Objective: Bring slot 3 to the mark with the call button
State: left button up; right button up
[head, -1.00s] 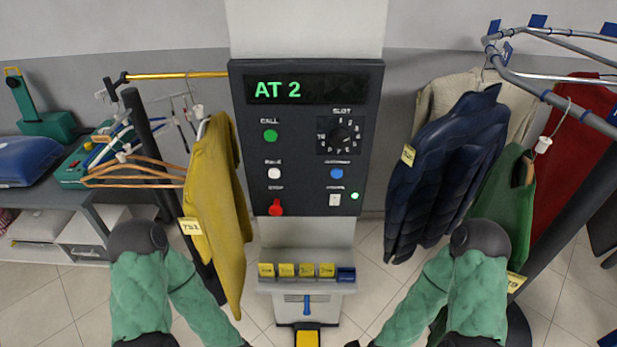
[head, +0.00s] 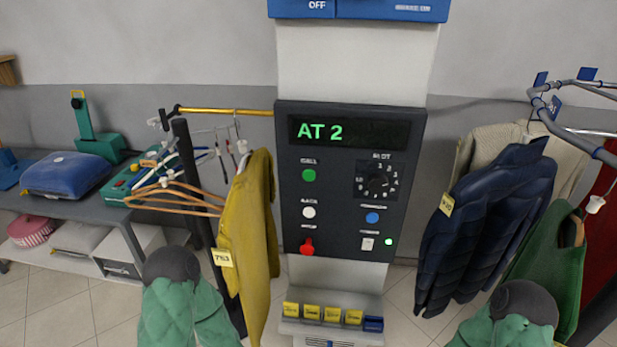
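The dark control panel (head: 350,230) stands on a pale column in the middle of the head view. Its display (head: 355,132) reads "AT 2" in green. The green call button (head: 309,175) is at the upper left of the panel. The slot dial (head: 377,182) is at the upper right; its exact pointer setting is too small to read surely. A white button (head: 309,212), a red stop control (head: 307,246) and a blue button (head: 372,217) sit below. Both my arms enter at the bottom edge; neither gripper is in view.
A garment rail with a yellow garment (head: 258,235) and hangers is left of the panel. A navy puffer jacket (head: 485,225) and other clothes hang on the right conveyor rail (head: 560,120). A shelf with yellow tags (head: 331,315) is below the panel. A grey side table (head: 75,205) is far left.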

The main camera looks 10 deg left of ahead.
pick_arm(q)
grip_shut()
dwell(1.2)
